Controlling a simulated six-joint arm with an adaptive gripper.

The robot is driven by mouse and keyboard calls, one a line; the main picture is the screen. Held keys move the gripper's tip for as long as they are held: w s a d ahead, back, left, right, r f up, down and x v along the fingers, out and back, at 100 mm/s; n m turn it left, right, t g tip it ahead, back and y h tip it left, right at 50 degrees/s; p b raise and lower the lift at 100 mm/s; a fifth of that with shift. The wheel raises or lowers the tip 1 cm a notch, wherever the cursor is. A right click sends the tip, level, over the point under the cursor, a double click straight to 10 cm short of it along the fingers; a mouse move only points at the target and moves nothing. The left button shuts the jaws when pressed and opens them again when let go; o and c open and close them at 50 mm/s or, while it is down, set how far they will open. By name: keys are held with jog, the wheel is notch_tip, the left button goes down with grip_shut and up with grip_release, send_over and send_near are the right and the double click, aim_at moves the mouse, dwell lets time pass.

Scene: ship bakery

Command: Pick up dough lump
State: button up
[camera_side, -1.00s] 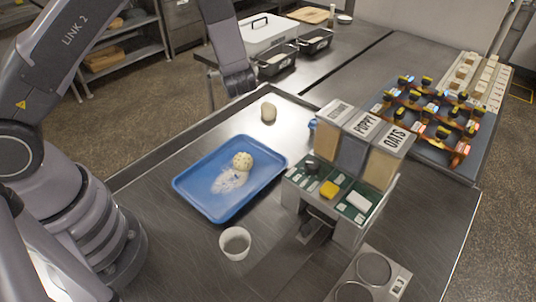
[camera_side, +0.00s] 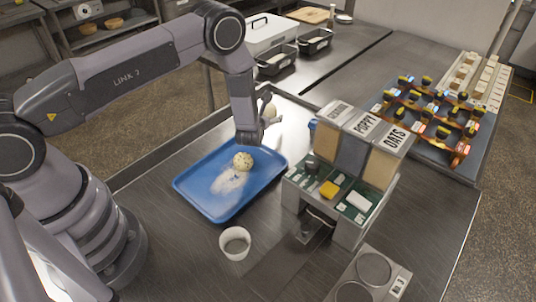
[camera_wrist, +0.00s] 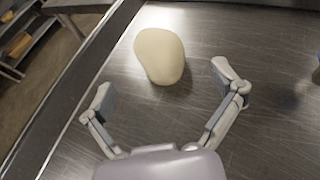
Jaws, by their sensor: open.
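The pale, smooth dough lump (camera_wrist: 160,55) lies on the bare steel counter in the wrist view, just beyond my fingertips. It also shows in the side view (camera_side: 270,110), partly hidden by my fingers, behind the blue tray. My gripper (camera_wrist: 164,84) is open and empty, with one finger towards each side of the lump and no visible contact. In the side view my gripper (camera_side: 268,110) is low over the counter at the lump.
A blue tray (camera_side: 200,199) holds a speckled dough ball (camera_side: 243,161) and scattered flour. A white cup (camera_side: 235,243) stands in front of it. A topping dispenser (camera_side: 350,145) stands to the right. A raised counter edge (camera_wrist: 75,75) runs along the left in the wrist view.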

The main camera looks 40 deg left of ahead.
aim_at(267, 111)
jog(key=x, duration=0.5)
jog(key=shift+w+a+r, duration=0.15)
jog(key=shift+w+r, duration=0.05)
jog(key=shift+r, duration=0.1)
jog(key=shift+c, duration=0.3)
jog(key=c, duration=1.2)
